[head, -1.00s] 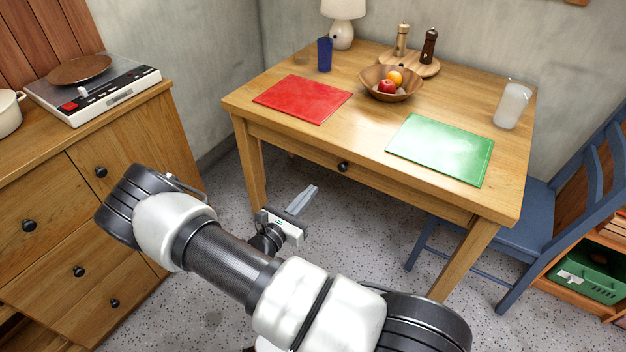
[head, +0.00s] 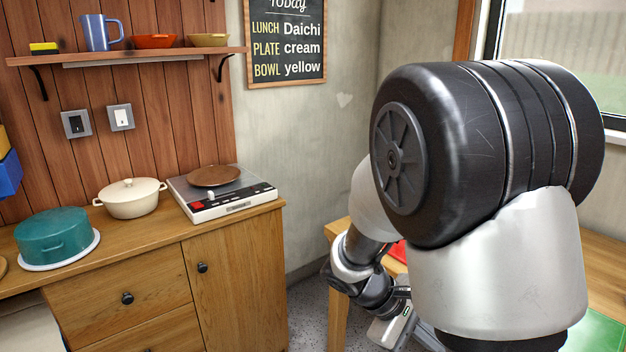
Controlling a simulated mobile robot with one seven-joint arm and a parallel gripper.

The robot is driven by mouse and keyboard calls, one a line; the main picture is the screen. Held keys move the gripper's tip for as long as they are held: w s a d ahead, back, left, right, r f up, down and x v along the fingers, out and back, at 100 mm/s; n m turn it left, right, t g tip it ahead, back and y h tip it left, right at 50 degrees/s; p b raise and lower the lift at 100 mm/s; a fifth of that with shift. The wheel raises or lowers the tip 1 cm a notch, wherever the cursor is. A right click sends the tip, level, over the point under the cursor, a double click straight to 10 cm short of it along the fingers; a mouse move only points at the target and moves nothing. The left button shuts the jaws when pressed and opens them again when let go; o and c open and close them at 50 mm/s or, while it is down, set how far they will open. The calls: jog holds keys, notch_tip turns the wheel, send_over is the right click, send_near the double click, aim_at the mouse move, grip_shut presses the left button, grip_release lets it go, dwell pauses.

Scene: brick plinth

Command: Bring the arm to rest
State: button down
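My arm is folded up large in the right half of the head view, with its black and white links close to the camera. My gripper (head: 424,338) hangs low in front of the table, near the bottom edge. It is partly hidden behind my own arm link, and I cannot see whether its fingers are open or shut. I see nothing held in it.
The wooden table (head: 341,231) is mostly hidden behind my arm; slivers of a red mat (head: 398,252) and green mat (head: 597,338) show. Above is a shelf (head: 130,57).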

jog(key=s+a+r+m+t+y, duration=0.3)
jog(key=s+a+r+m+y, duration=0.15)
jog(key=r, duration=0.35)
jog(key=s+a+r+m+t+y, duration=0.3)
jog(key=s+a+r+m+y, duration=0.15)
jog(key=s+r, duration=0.2)
notch_tip(320, 180, up, 24)
jog(key=p, duration=2.2)
jog(key=shift+w+a+f+n+p, duration=0.15)
jog(key=shift+f+n+p, duration=0.05)
jog(key=shift+n+p, duration=0.2)
